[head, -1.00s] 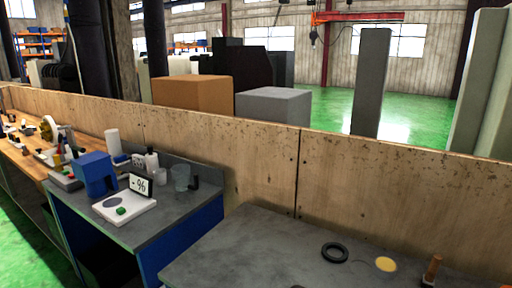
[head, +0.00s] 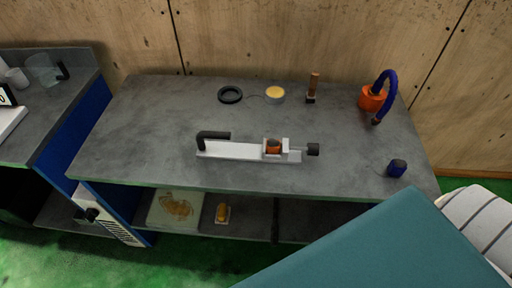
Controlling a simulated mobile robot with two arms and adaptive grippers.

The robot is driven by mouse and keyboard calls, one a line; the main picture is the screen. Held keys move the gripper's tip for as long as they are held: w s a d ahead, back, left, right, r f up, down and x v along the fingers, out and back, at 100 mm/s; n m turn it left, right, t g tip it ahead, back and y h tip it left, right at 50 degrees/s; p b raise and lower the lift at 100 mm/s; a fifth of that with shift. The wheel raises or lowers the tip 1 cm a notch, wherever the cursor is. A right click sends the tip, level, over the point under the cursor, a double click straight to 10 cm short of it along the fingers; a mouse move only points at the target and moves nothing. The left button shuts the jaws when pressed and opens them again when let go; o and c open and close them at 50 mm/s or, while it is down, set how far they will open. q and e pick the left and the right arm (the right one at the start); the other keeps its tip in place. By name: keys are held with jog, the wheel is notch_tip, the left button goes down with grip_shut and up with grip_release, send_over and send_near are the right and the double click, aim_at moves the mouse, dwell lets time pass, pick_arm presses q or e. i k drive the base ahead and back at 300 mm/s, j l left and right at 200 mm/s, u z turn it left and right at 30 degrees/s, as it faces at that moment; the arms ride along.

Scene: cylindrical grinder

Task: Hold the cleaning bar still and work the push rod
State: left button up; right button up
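A long pale metal bar, which looks like the cleaning bar (head: 236,151), lies flat on the grey bench, roughly left to right. A black bent handle (head: 213,136) rises at its left end. An orange block (head: 273,146) sits in a pale bracket near its right end. A short black knob, perhaps the end of the push rod (head: 313,149), sticks out at the right end; the rest of the rod cannot be made out. Neither of my grippers shows in the head view. Nothing is touching the bar.
The grey bench top (head: 140,150) is clear around the bar. A black ring (head: 230,95), yellow-topped tin (head: 275,94), wooden-handled tool (head: 313,88), orange pot with blue hose (head: 372,98) and dark blue cup (head: 397,168) stand around. A teal panel (head: 390,245) fills the lower right.

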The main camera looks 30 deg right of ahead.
aim_at(312, 149)
jog(key=l+z, duration=0.15)
jog(key=z, duration=0.2)
jog(key=k+l+z, duration=0.1)
jog(key=z, duration=0.25)
jog(key=l+z, duration=0.35)
jog(key=i+j, duration=0.1)
jog(key=j, duration=0.35)
jog(key=i+j, duration=0.1)
jog(key=j, duration=0.3)
